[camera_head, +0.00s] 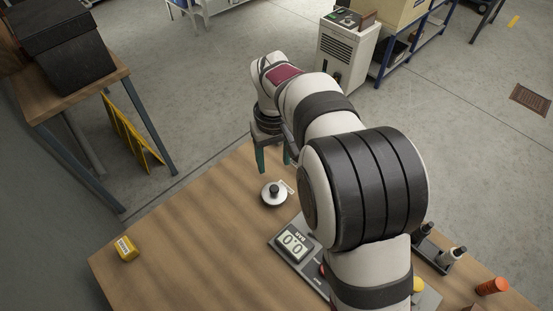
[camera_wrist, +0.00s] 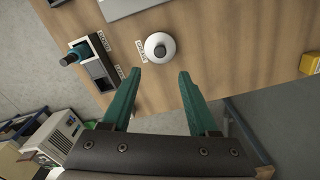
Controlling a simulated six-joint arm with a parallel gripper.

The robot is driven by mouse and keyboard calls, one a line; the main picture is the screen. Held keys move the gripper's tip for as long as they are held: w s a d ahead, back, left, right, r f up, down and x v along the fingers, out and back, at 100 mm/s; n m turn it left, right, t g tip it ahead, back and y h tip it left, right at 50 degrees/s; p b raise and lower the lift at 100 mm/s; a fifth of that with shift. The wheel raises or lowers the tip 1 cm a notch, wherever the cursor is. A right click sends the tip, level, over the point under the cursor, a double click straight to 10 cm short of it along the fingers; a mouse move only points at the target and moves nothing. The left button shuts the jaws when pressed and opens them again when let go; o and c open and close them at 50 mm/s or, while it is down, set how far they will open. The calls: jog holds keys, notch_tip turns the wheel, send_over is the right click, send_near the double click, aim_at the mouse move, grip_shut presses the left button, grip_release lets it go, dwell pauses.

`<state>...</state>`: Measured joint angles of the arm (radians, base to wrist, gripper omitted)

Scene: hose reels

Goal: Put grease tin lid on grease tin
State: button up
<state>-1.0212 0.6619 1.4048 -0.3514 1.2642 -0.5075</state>
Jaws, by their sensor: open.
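A round, pale metal lid-like disc with a dark knob (camera_head: 266,198) sits on the wooden table below my gripper. It also shows in the wrist view (camera_wrist: 150,50), just beyond the fingertips and between their lines. I take it for the grease tin lid; whether it rests on the grease tin or on the table I cannot tell, and no separate tin shows. My gripper (camera_head: 274,163) is open and empty, its green fingers pointing down above the table near the disc. In the wrist view the fingertips (camera_wrist: 158,75) are wide apart with nothing between them.
A small label (camera_head: 287,186) lies beside the disc. A grey gauge panel (camera_head: 292,244) stands nearer, partly behind my arm. A dark holder with a teal-topped item (camera_wrist: 90,62) is left in the wrist view. A yellow box (camera_head: 125,248) sits far left; the table between is clear.

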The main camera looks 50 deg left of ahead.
jog(key=w+d+r+m, duration=0.1)
jog(key=d+r+m, duration=0.3)
jog(key=d, duration=0.6)
jog(key=w+d+r+m, duration=0.2)
jog(key=d+r+m, duration=0.25)
jog(key=d, duration=0.55)
jog(key=s+d+f+m+y, duration=0.1)
jog(key=s+d+m, duration=0.9)
jog(key=s+d, duration=0.4)
jog(key=d, duration=0.2)
jog(key=shift+s+d+f+m+y, duration=0.15)
jog(key=shift+s+d+m+y, duration=0.15)
jog(key=shift+s+m+y, duration=0.1)
